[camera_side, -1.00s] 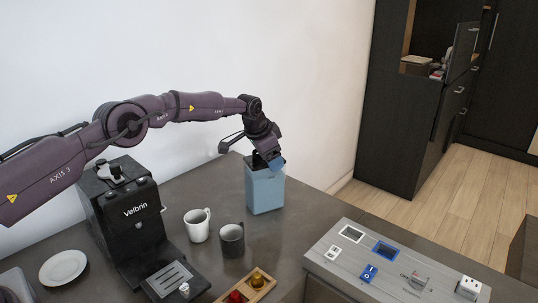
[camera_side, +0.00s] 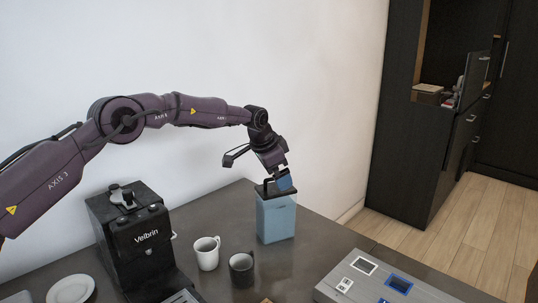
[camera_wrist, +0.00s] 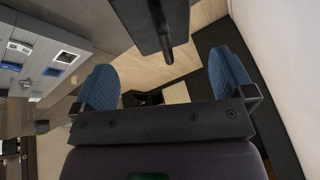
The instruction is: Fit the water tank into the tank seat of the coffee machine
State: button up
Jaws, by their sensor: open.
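The water tank (camera_side: 276,219) is a translucent blue box with a dark top and handle. It stands upright on the counter, right of the mugs and apart from the coffee machine. My gripper (camera_side: 283,182) is open, with blue finger pads, right at the tank's top beside the handle; I cannot tell if it touches. In the wrist view my open gripper (camera_wrist: 165,82) has nothing clearly between its pads. A dark bar at the top there is unclear. The black coffee machine (camera_side: 145,237), marked Velbrin, stands at left. I cannot make out its tank seat.
A white mug (camera_side: 207,255) and a dark mug (camera_side: 242,270) stand between machine and tank. A white plate (camera_side: 70,290) lies at lower left. A grey panel with sockets and switches (camera_side: 385,285) is at lower right. The wall runs close behind the tank.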

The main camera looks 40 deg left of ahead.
jog(key=s+d+f+v, duration=0.1)
jog(key=s+d+v, duration=0.1)
jog(key=v, duration=1.4)
jog(key=s+d+r+n, duration=0.1)
jog(key=s+r, duration=0.2)
jog(key=s, duration=0.9)
jog(key=s+d+r+n, duration=0.1)
jog(key=s+r+n, duration=0.1)
jog(key=s, duration=1)
jog(key=shift+d+r+t+y, duration=0.3)
jog(key=shift+d+r, duration=0.1)
jog(key=shift+r, duration=0.5)
jog(key=shift+n, duration=0.9)
jog(key=s+f, duration=0.1)
jog(key=s, duration=0.2)
jog(key=s+f, duration=0.1)
jog(key=s, duration=0.3)
jog(key=s+f, duration=0.2)
jog(key=s, duration=0.1)
jog(key=shift+s+d+f, duration=0.1)
jog(key=shift+s+d, duration=0.05)
jog(key=shift+s, duration=0.15)
jog(key=shift+c, duration=0.2)
jog(key=shift+s+f, duration=0.25)
jog(key=shift+s, duration=0.05)
jog(key=c, duration=0.4)
jog(key=shift+s+f, duration=0.1)
jog(key=c, duration=0.7)
jog(key=shift+o, duration=0.2)
